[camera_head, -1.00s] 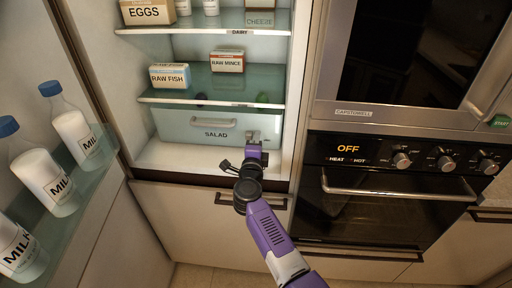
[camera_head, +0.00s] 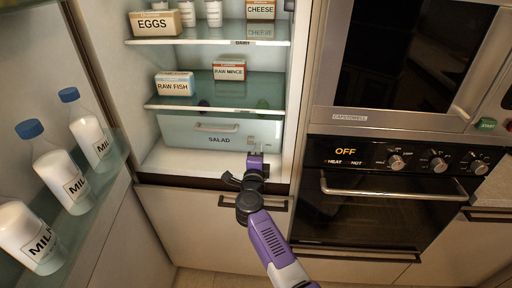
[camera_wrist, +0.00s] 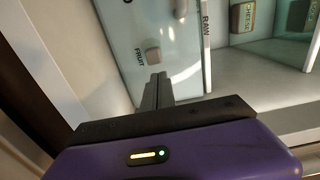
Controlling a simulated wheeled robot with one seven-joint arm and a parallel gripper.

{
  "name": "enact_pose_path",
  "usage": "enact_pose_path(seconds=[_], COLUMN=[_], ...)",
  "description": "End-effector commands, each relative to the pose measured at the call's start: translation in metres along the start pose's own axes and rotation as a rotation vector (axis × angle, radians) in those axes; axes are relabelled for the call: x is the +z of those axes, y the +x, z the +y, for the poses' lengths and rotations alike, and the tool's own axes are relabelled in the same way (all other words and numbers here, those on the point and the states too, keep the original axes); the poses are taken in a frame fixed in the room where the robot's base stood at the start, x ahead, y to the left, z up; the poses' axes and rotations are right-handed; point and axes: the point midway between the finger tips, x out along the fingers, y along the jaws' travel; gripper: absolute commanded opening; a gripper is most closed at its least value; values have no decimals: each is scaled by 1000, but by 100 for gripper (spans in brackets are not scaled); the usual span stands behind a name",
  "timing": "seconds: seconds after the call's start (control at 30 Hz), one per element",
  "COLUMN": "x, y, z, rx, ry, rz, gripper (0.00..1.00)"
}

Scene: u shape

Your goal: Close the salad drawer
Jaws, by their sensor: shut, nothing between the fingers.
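The salad drawer (camera_head: 180,136) is a pale, glassy bin with a handle (camera_head: 216,127) and a "SALAD" label, under the lowest shelf of the open fridge. It sits behind the fridge's white floor, looking at or nearly at the back; the exact gap is hard to tell. My gripper (camera_head: 253,148) is shut and empty at the lower right of the drawer front. In the wrist view, the closed fingers (camera_wrist: 157,90) point at a glassy panel (camera_wrist: 125,35) with a "FRUIT" label. Whether the fingertips touch it I cannot tell.
Shelves above hold raw fish (camera_head: 174,84), raw mince (camera_head: 229,70), eggs (camera_head: 155,22) and cheese (camera_head: 261,9). Milk bottles (camera_head: 62,180) stand on the open door at left. The oven (camera_head: 385,195) is at right. The fridge's white floor (camera_head: 185,163) before the drawer is clear.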

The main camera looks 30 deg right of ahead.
Motion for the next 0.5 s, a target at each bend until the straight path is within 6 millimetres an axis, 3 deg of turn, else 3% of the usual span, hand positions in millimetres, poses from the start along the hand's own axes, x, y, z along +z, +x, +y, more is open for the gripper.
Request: enact_pose_path(seconds=[0.5], x=[1], y=[-76], z=[1], rx=[1], ry=[-3], rz=[-4], gripper=[0])
